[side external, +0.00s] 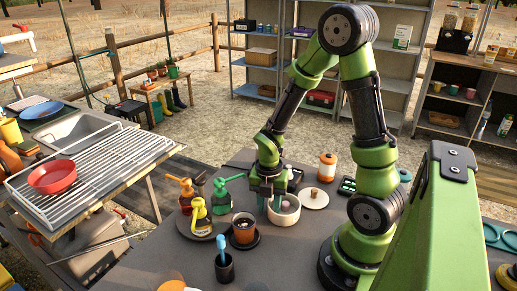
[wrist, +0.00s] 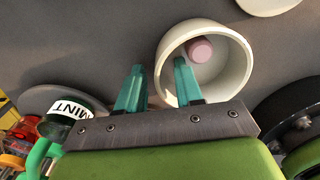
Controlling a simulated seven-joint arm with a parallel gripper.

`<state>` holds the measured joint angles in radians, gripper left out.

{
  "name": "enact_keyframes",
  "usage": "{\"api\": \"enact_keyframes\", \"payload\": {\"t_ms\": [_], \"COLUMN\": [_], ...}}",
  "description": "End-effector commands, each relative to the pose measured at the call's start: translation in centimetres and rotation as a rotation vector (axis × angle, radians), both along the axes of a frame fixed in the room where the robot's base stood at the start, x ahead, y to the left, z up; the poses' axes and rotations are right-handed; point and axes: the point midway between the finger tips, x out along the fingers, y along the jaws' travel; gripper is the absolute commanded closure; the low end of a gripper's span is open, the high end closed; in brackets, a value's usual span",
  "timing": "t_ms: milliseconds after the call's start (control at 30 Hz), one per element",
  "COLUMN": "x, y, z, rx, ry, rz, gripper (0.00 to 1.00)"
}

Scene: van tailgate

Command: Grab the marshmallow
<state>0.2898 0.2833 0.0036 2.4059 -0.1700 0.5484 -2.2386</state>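A small pink piece, which looks like the marshmallow (wrist: 200,50), lies inside a round white bowl (wrist: 240,75) in the wrist view, near its far wall. The bowl stands on the grey tabletop and shows in the side view (side external: 286,219); the pink piece cannot be made out there. My gripper (wrist: 158,85) is open and empty, with teal fingers apart. In the wrist view the right finger overlaps the bowl's left rim and the left finger is outside it. Finger height relative to the rim is hard to tell. My gripper in the side view (side external: 269,200) is at the bowl's left side.
A lid with a knob (side external: 314,199) lies right of the bowl. An orange-white canister (side external: 327,166) stands behind. A brown pot (side external: 244,228), spray bottles (side external: 200,215) and a dark cup (side external: 224,267) are to the left. A MINT-labelled jar (wrist: 68,115) is left in the wrist view.

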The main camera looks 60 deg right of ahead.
Motion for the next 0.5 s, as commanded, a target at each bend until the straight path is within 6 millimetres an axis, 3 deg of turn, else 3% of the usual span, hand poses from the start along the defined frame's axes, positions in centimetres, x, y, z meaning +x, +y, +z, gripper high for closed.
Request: {"api": "enact_keyframes", "payload": {"t_ms": [200, 500], "x": [0.0, -0.1], "y": [0.0, 0.0], "z": [-0.1, 5.6], "rx": [0.0, -0.003], "ry": [0.0, -0.01], "rz": [0.002, -0.001], "gripper": [0.64, 0.64]}}
